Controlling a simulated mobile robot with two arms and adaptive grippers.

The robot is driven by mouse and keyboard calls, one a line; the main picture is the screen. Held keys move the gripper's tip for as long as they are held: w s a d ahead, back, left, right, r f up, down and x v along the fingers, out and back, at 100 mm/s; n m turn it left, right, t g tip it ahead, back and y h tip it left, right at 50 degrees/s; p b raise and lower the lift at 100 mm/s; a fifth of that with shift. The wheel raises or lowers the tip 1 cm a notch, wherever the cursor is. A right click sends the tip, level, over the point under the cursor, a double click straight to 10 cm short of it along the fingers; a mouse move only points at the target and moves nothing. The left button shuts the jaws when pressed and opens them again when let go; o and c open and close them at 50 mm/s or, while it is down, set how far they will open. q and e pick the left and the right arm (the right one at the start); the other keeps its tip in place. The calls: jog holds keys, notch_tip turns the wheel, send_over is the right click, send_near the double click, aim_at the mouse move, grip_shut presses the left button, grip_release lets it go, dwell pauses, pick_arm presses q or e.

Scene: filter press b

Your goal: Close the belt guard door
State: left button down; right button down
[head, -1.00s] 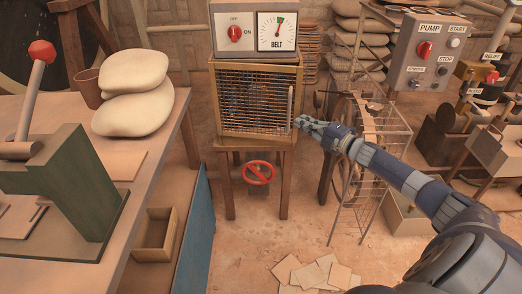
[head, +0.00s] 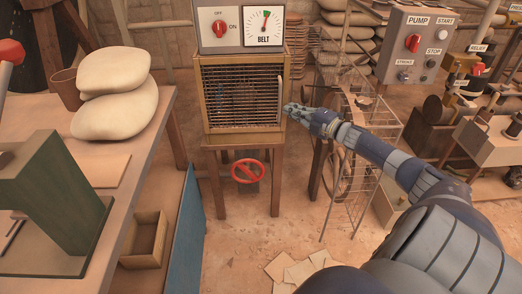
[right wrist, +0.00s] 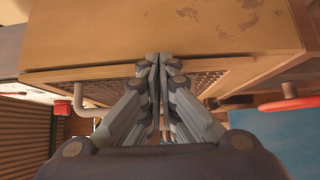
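The belt guard (head: 207,136) is a yellow-brown box on a wooden stand below the BELT panel. Its door (head: 240,98) is a framed wire grille with an upright pale handle (head: 281,98) at its right edge. In the head view the door looks almost flush with the box. In the right wrist view a thin dark seam runs between box and door frame (right wrist: 75,73), and the handle (right wrist: 90,107) shows at left. My right gripper (head: 289,109) is at the guard's right side, by the handle. Its fingers (right wrist: 159,58) are together with nothing seen between them; contact is unclear. My left gripper is out of view.
A red handwheel (head: 247,171) sits under the guard. A wire cage (head: 372,150) with a wheel stands right of it, beneath my right arm. A bench (head: 150,120) with sacks (head: 118,108) is on the left. Tiles (head: 293,268) lie on the floor, with bare floor around.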

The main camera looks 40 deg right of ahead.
aim_at(287, 79)
notch_tip(287, 79, up, 10)
jog(key=shift+a+r, duration=0.1)
jog(key=shift+r, duration=0.1)
jog(key=shift+f, duration=0.1)
